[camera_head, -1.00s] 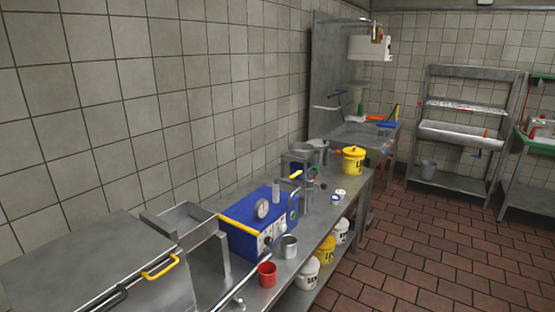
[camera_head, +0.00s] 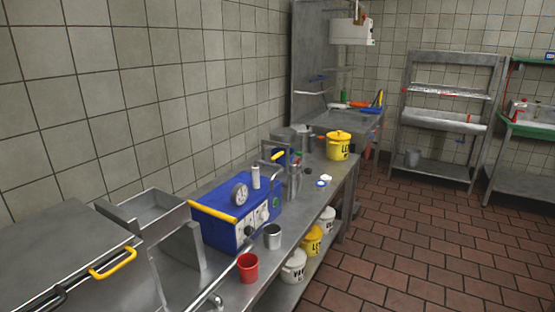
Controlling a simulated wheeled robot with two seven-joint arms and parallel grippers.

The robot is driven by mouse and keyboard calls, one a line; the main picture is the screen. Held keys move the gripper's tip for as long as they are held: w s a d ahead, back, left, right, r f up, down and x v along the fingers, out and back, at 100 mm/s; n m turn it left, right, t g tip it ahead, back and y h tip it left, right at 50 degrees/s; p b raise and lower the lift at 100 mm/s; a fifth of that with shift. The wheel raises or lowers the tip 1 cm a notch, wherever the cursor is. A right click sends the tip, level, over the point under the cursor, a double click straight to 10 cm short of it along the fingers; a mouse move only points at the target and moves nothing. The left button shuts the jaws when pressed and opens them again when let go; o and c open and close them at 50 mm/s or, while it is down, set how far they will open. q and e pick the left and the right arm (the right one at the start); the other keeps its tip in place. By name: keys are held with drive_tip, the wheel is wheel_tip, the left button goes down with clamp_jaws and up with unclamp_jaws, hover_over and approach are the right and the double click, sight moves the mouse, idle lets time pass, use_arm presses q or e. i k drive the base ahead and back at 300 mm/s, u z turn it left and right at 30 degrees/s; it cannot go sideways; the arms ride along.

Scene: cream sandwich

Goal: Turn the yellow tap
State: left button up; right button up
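A small yellow handle (camera_head: 278,155) sits on top of a bent metal pipe behind the blue machine; it looks like the yellow tap, though it is small here. A longer yellow bar (camera_head: 214,213) runs along the upper left edge of the blue machine (camera_head: 225,238). A third yellow handle (camera_head: 112,264) is fixed on the front of a steel box at lower left. Neither of my grippers is in view.
The steel counter (camera_head: 212,287) carries a red cup (camera_head: 247,268), a metal cup (camera_head: 272,236) and a yellow pot (camera_head: 339,146). White and yellow buckets stand on the shelf below. The tiled floor (camera_head: 400,250) at right is clear. Steel racks stand at the back.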

sight(273, 158)
drive_tip(key=z, duration=1.1)
drive_tip(key=i, duration=2.65)
drive_tip(key=u, duration=3.55)
